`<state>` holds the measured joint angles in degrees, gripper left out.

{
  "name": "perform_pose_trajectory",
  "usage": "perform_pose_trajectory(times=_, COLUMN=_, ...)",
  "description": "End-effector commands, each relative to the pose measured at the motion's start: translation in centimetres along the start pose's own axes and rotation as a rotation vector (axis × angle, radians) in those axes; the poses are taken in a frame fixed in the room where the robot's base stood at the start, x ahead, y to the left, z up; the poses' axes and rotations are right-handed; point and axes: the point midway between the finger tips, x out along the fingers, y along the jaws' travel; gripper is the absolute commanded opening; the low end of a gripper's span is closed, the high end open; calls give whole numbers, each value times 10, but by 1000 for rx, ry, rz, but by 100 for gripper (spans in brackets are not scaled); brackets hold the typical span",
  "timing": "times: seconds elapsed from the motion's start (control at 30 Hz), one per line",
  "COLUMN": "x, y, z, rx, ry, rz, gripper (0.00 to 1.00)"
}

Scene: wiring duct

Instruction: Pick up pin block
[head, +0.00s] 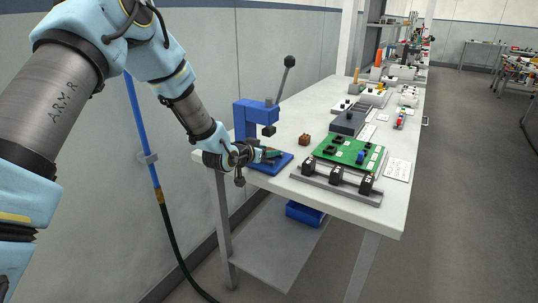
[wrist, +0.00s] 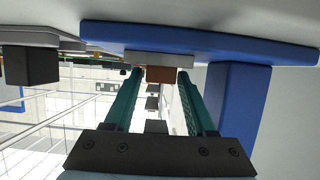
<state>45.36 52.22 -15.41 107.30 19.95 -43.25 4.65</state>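A small brown block (head: 305,140), which looks like the pin block, stands on the bench to the right of the blue press (head: 246,118) in the head view. My gripper (head: 271,153), with green fingers, is low over the press base. In the wrist view, which looks upside down, the fingers (wrist: 160,75) are apart with a clear gap. A brown block (wrist: 160,75) shows between the fingertips, at the edge of a grey plate (wrist: 150,58) on the blue base. I cannot tell whether it stands on the plate or behind it. No contact with the fingers is visible.
The press column (wrist: 236,105) stands close beside one finger. A green board (head: 350,151) and a grey rail with black blocks (head: 336,176) lie to the right. A blue bin (head: 305,212) is on the lower shelf. Several devices stand farther along the bench.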

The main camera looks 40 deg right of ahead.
Motion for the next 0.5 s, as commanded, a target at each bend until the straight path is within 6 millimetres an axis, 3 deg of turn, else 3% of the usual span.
perform_pose_trajectory(times=0.03, x=0, y=0, z=0, rx=0, ry=0, rz=0, gripper=49)
perform_pose_trajectory(times=0.4, x=0, y=0, z=0, rx=0, ry=0, rz=0, gripper=8)
perform_pose_trajectory(times=0.5, x=0, y=0, z=0, rx=0, ry=0, rz=0, gripper=0)
